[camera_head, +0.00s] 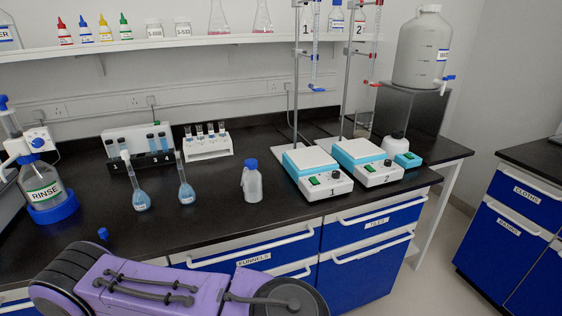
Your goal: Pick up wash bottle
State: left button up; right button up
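A translucent white plastic bottle with a blue cap (252,183) stands upright on the black bench top, right of the middle flask and left of hot plate 1. It looks like the wash bottle, though I cannot make out a spout or label. Another white squat bottle (396,146) stands behind the hot plates, partly hidden. Neither of my grippers is in view. A purple arm part of mine covers the bottom of the picture, in front of the bench.
Two volumetric flasks (187,187) with blue liquid stand left of the bottle. Hot plate 1 (314,171) and hot plate 2 (367,162) are to its right, under burette stands. The RINSE bottle (42,187) is far left; a small blue cap (103,234) lies near the front edge.

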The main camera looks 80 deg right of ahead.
aim_at(252, 180)
jog(key=z, duration=0.05)
jog(key=k, duration=0.15)
jog(key=z, duration=1.25)
